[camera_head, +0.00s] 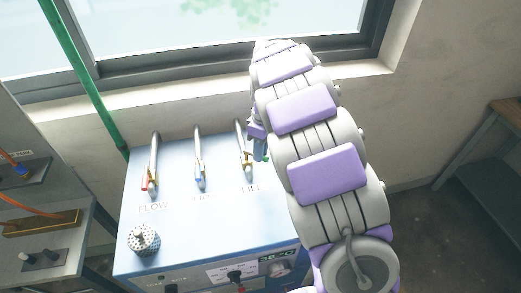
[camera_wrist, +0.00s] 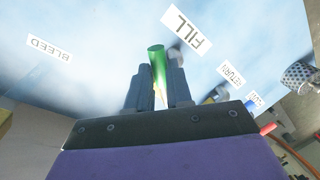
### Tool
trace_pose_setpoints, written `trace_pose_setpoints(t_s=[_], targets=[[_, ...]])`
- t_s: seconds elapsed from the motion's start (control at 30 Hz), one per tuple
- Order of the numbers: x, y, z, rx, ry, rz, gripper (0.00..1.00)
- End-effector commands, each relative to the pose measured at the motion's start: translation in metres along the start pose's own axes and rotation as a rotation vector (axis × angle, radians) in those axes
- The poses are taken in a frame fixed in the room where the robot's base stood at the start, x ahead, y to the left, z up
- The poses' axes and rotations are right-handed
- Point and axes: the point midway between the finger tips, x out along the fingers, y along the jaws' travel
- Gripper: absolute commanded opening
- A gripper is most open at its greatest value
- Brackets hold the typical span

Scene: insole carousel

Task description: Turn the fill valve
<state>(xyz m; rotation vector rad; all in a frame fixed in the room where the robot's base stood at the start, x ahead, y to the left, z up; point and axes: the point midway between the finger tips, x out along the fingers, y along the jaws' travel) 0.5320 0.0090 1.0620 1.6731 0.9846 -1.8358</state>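The fill valve has a green handle (camera_wrist: 157,62), which sticks up between my fingers in the wrist view, just left of the FILL label (camera_wrist: 188,30). In the head view its brass body (camera_head: 247,174) sits at the foot of the right-hand pipe, and a bit of green shows to its right. My gripper (camera_wrist: 158,88) has its two fingers close together, flush along both sides of the green handle. In the head view my gripper (camera_head: 257,140) is mostly hidden behind my own arm, beside the fill pipe.
The red-handled FLOW valve (camera_head: 148,184) and blue-handled valve (camera_head: 199,174) stand left on the pale blue cabinet (camera_head: 190,235). A BLEED label (camera_wrist: 50,47) shows in the wrist view. A window and wall lie behind.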

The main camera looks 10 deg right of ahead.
Motion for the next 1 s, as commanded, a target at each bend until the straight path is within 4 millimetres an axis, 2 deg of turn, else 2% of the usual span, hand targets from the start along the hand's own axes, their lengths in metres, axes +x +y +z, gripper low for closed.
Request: trace_pose_setpoints(t_s=[0.03,0.2,0.73,1.0], targets=[[0.0000,0.0002,0.0000,0.000,0.000,0.001,0.15],[0.0000,0.0003,-0.0001,0.000,0.000,0.001,0.00],[0.0000,0.0011,-0.0005,-0.009,-0.001,0.000,0.00],[-0.0011,0.0056,-0.0023,-0.115,-0.022,-0.001,0.00]])
